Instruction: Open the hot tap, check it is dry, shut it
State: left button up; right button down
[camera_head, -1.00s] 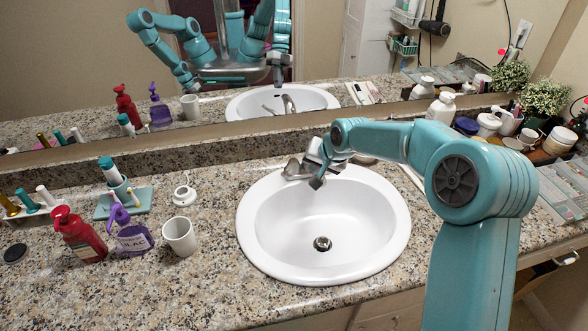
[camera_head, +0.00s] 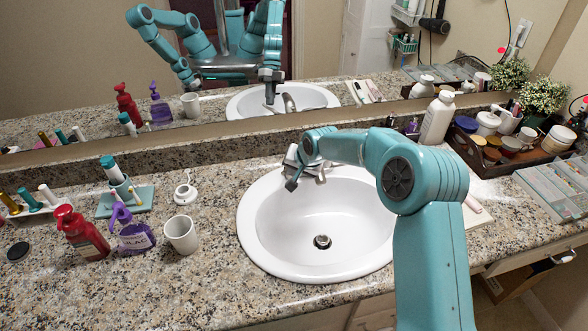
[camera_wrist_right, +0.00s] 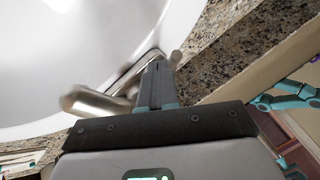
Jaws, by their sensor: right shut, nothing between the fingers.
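The metal tap stands at the back rim of the white oval basin (camera_head: 262,235). Its spout (camera_head: 320,177) shows just right of my right gripper (camera_head: 291,184). In the right wrist view the spout (camera_wrist_right: 92,103) lies left of the shut, empty fingers (camera_wrist_right: 155,85), and a metal lever (camera_wrist_right: 175,58) shows at their tips. I cannot tell whether the fingers touch the lever. My gripper hides most of the tap's left side in the head view. No water shows in the basin around the drain (camera_head: 322,241). My left gripper shows only as a mirror reflection.
A white cup (camera_head: 181,235), purple bottle (camera_head: 132,233) and red bottle (camera_head: 82,234) stand left of the basin. A white bottle (camera_head: 436,120) and a dark tray of jars (camera_head: 490,165) are at the right. The mirror rises behind the counter. Granite left of the basin is partly clear.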

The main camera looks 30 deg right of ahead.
jog(key=a+m+h+b, duration=0.1)
jog(key=b, duration=0.2)
jog(key=w+m+h+b, duration=0.1)
jog(key=m+b, duration=0.1)
jog(key=b, duration=0.2)
jog(key=w+a+m+b, duration=0.1)
jog(key=b, duration=0.2)
jog(key=shift+w+a+f+h, duration=0.1)
jog(key=shift+a+f+h, duration=0.25)
jog(key=shift+f+h, duration=0.05)
jog(key=shift+w+a+r+m+g+b, duration=0.15)
jog(key=shift+w+a+m+g+b, duration=0.15)
jog(key=shift+m, duration=0.5)
jog(key=shift+w+a+r+m+h, duration=0.15)
jog(key=shift+w+r+m+h, duration=0.2)
jog(key=shift+m+h, duration=0.4)
jog(key=w+m+p, duration=0.1)
jog(key=p, duration=0.1)
jog(key=m+g+h+p, duration=0.1)
jog(key=p, duration=0.1)
jog(key=shift+w+a+r+m+p, duration=0.15)
jog(key=shift+w+a+m+p, duration=0.1)
jog(key=shift+w+m+p, duration=0.1)
jog(key=shift+w+a+f+p, duration=0.1)
jog(key=shift+w+f+p, duration=0.1)
jog(key=shift+w+p, duration=0.35)
jog(key=shift+s, duration=0.1)
jog(key=shift+s+f, duration=0.1)
